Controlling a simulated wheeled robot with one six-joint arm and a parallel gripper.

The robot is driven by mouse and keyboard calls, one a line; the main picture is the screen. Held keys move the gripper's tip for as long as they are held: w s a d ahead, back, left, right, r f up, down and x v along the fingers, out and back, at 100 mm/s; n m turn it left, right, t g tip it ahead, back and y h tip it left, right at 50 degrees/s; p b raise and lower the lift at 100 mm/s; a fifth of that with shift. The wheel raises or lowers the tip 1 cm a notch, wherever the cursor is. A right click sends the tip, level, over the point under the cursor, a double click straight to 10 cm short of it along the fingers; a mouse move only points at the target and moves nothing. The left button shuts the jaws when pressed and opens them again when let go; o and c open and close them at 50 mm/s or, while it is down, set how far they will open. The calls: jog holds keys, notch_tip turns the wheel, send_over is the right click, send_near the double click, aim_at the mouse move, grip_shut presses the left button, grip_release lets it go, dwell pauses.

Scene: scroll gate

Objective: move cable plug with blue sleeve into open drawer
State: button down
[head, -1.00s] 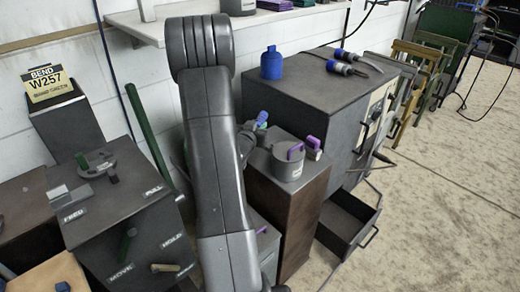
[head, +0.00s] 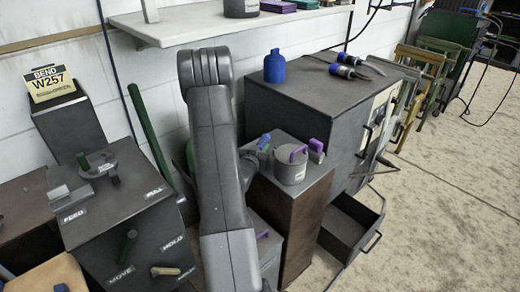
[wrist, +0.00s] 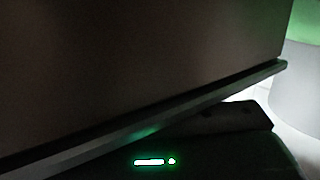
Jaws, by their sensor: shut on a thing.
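My gripper (head: 256,152) is partly hidden behind my arm in the head view. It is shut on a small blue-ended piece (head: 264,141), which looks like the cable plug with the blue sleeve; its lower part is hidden. It is just left of a grey pot on the brown stand. The open drawer (head: 348,236) sticks out low from the dark cabinet, to the right of and below the gripper, and looks empty. Two more plug-like pieces with blue parts (head: 347,72) lie on the cabinet top. The dark wrist view does not show the held piece clearly.
The grey pot (head: 291,172) with a purple handle and a purple-topped block (head: 316,151) stand on the brown stand (head: 305,215). A blue bottle (head: 274,67) stands on the dark cabinet (head: 310,100). Open floor lies at the right (head: 450,190).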

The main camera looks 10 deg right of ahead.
jog(key=shift+f+b, duration=0.35)
jog(key=shift+b, duration=0.1)
